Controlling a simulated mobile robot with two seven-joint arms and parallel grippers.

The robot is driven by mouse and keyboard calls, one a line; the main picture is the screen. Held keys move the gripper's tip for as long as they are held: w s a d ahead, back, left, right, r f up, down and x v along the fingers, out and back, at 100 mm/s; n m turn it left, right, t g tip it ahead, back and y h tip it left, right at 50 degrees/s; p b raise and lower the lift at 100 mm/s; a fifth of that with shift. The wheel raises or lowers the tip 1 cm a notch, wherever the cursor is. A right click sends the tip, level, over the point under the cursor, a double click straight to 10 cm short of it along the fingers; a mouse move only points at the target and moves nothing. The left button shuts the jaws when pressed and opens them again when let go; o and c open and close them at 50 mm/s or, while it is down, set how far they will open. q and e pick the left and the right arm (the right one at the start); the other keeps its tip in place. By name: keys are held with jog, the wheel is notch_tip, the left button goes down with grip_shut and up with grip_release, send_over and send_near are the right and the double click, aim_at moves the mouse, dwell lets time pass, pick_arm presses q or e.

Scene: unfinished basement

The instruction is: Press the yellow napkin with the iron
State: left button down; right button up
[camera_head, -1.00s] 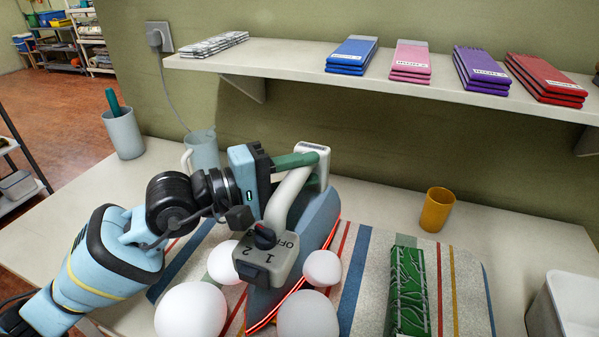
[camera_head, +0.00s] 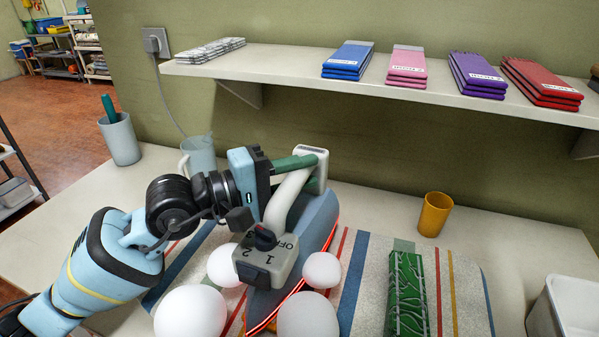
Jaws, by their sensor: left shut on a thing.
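The iron (camera_head: 318,222) is blue-grey with a pale handle, a dial marked 1, 2 and OFF, and a glowing red lower edge. My left gripper (camera_head: 292,164) is shut on its handle at the far end. The iron is over the striped ironing mat (camera_head: 376,258). A small orange-yellow patch (camera_head: 272,329) shows under the iron's near end, perhaps the yellow napkin; most of it is hidden. I cannot tell how firmly the iron rests on it. Several white round blobs (camera_head: 190,313), perhaps steam, surround the iron and cover parts of it. My right gripper is not in view.
A green item with a silvery pattern (camera_head: 407,295) lies on the mat at right. A yellow cup (camera_head: 435,214) stands behind it, and a white bin (camera_head: 565,308) at far right. A shelf (camera_head: 300,66) holds folded cloths. A cord (camera_head: 172,105) hangs from the outlet.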

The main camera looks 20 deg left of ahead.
pick_arm(q)
jog(key=shift+s+f, duration=0.15)
jog(key=shift+s, duration=0.6)
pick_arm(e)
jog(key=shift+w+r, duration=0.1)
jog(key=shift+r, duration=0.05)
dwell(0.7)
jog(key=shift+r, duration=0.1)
pick_arm(q)
jog(key=shift+r+p, duration=1.2)
jog(key=shift+r, duration=0.9)
jog(key=shift+a+r+p, duration=0.1)
jog(key=shift+r+p, duration=1.35)
jog(key=shift+r, duration=1.35)
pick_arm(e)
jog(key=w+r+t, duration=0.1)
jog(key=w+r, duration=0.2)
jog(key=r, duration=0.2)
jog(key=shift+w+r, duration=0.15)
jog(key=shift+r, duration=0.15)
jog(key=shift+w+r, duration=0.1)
